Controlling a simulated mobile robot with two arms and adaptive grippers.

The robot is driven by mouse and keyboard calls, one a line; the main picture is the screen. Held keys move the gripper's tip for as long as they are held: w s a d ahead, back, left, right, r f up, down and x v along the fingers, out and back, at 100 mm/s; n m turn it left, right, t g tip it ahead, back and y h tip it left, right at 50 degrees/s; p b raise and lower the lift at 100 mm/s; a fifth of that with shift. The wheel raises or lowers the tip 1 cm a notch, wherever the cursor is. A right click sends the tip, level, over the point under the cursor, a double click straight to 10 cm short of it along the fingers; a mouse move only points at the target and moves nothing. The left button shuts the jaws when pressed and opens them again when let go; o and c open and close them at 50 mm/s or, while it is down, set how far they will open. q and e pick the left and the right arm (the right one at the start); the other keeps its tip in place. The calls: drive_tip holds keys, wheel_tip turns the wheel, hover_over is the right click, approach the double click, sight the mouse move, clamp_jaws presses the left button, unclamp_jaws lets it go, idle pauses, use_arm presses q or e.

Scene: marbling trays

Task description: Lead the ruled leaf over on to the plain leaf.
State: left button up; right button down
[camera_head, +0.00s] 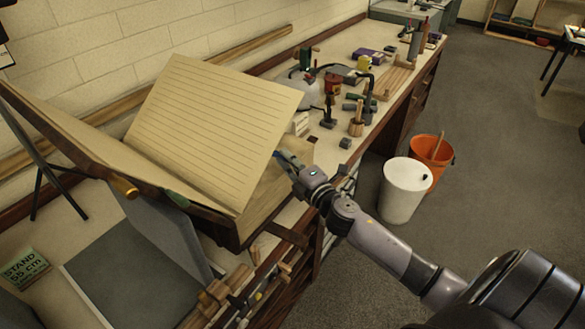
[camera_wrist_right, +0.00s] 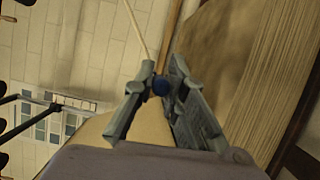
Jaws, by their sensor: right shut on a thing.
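The large open book rests tilted on a stand on the bench. In the head view the ruled leaf (camera_head: 205,125) stands raised at a slant, its lined face toward me. My right gripper (camera_head: 281,157) is at its right edge, shut, apparently on that edge. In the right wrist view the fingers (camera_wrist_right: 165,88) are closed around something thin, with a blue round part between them. An unruled cream page (camera_head: 108,152), likely the plain leaf, shows at the left, partly hidden by the ruled leaf. The page block (camera_head: 262,198) shows below right. My left gripper is out of view.
Small tools and bottles (camera_head: 331,84) crowd the bench beyond the book. A white bin (camera_head: 402,192) and an orange bucket (camera_head: 430,155) stand on the floor at the right.

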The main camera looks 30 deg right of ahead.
drive_tip(key=s+a+r+n+t+y+b, duration=0.1)
drive_tip(key=s+a+r+n+y+b, duration=0.1)
drive_tip(key=a+n, duration=0.6)
drive_tip(key=s+a+r+n+t+y+b, duration=0.2)
drive_tip(key=s+a+r+n+y+b, duration=0.1)
drive_tip(key=a+n, duration=0.4)
drive_tip(key=shift+s+a+r+n+b, duration=0.4)
drive_tip(key=shift+s+a+r+b, duration=0.1)
drive_tip(key=shift+s+a+r, duration=0.6)
drive_tip(key=c, duration=1.6)
unclamp_jaws()
drive_tip(key=shift+w+d, duration=0.1)
